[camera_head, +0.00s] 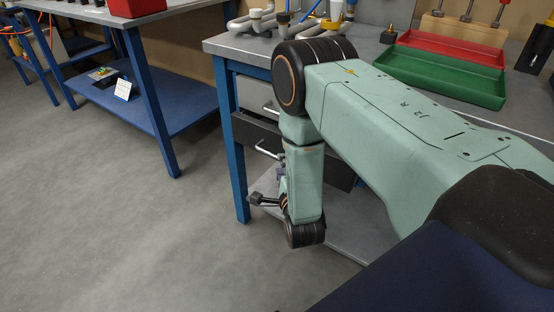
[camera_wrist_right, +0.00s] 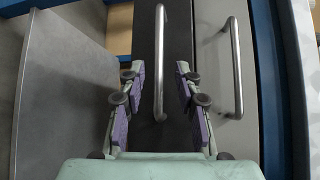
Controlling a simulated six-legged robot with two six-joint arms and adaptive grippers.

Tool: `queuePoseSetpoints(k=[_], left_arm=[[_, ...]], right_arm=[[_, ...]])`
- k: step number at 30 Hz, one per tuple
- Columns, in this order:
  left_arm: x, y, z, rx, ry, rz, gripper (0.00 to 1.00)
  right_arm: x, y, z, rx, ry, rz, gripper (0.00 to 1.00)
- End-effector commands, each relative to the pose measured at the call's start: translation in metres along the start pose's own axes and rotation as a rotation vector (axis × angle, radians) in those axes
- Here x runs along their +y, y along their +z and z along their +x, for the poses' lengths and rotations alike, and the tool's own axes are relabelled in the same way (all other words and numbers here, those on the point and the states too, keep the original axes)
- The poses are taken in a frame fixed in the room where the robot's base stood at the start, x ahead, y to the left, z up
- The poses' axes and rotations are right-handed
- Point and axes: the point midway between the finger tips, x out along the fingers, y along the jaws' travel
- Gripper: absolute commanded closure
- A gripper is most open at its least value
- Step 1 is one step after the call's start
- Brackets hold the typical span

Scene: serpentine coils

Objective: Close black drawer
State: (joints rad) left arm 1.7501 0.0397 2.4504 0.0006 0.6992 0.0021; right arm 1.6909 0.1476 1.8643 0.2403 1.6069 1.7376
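The black drawer (camera_head: 254,134) is under the grey-topped workbench, just below a light grey drawer (camera_head: 253,94). Its front seems to stand out a little past the blue leg; how far is hard to tell, as my right arm covers part of it. My right gripper (camera_head: 264,197) hangs low in front of the bench, below the black drawer's handle (camera_head: 268,151). In the right wrist view the gripper (camera_wrist_right: 157,82) is open, with its purple-padded fingers apart on either side of the black drawer's metal handle (camera_wrist_right: 159,62). Contact is not visible. My left gripper is out of view.
The grey drawer's handle (camera_wrist_right: 236,68) is close beside the fingers. A lower shelf (camera_head: 350,225) lies under the bench, beside a blue leg (camera_head: 233,150). Green tray (camera_head: 440,75) and pipes are on top. The floor (camera_head: 110,220) at left is clear.

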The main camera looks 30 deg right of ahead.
Motion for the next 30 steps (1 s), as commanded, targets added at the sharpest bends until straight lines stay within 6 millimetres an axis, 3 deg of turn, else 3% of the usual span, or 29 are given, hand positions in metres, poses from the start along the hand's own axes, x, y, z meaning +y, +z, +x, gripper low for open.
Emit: queuePoseSetpoints(k=[3,9,21,30], left_arm=[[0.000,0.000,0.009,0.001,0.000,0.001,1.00],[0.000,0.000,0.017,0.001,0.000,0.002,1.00],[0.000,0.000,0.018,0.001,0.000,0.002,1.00],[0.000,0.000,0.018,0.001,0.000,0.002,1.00]], right_arm=[[0.002,0.000,0.021,0.000,-0.004,0.001,0.66],[0.002,0.002,0.044,-0.002,-0.002,-0.001,0.66],[0.001,0.003,0.053,-0.003,0.001,-0.003,0.66],[0.001,0.003,0.053,-0.003,0.001,-0.003,0.91]])
